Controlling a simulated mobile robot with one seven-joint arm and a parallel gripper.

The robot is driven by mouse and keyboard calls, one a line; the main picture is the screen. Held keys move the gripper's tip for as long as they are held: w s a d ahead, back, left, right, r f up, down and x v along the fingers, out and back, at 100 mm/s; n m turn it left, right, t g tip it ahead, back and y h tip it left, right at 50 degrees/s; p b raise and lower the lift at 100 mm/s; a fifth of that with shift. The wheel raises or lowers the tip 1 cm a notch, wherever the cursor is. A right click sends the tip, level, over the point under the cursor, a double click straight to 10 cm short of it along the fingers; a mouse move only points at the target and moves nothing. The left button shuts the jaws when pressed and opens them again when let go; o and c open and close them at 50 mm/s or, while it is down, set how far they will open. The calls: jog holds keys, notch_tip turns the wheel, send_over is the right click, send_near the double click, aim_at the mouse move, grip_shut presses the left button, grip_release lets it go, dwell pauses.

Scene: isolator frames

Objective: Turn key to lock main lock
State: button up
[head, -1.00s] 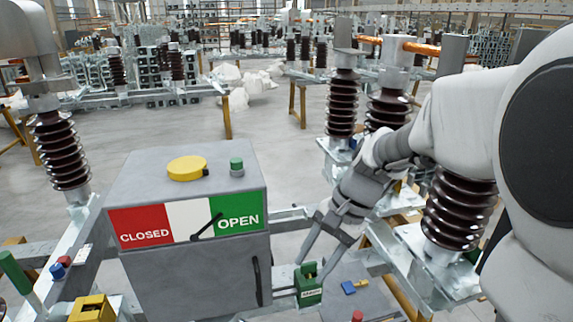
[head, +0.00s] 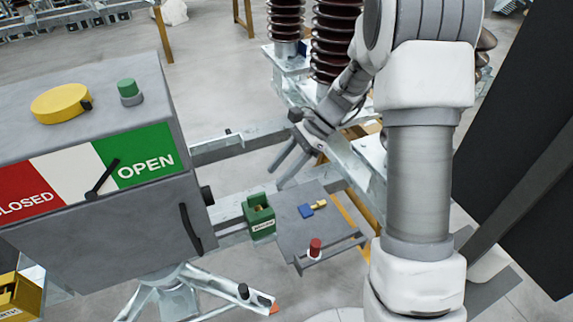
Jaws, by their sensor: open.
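A small green lock block (head: 260,222) with a white label sits on the rail right of the grey switch box. The label is too small to read surely. Its raised green top has a small brassy part in it; I cannot tell the key's angle. My gripper (head: 277,178) is open and empty, with both fingers apart, a little above and right of the green block and not visibly touching it. A blue key-like piece with a brass end (head: 313,208) lies on the grey plate right of the block.
The grey switch box (head: 110,200) has a black pointer beside OPEN, a yellow disc (head: 60,103) and a green button (head: 130,92) on top. A red knob (head: 315,247) stands on the grey plate (head: 290,235). A yellow lock block (head: 18,296) is at lower left. Brown insulators (head: 333,40) rise behind.

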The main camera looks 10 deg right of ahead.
aim_at(262, 193)
jog(key=b+x, duration=0.5)
jog(key=x, duration=0.5)
jog(key=shift+s+a+b, duration=0.1)
jog(key=shift+b, duration=0.2)
jog(key=shift+c, duration=0.3)
grip_shut()
dwell(1.0)
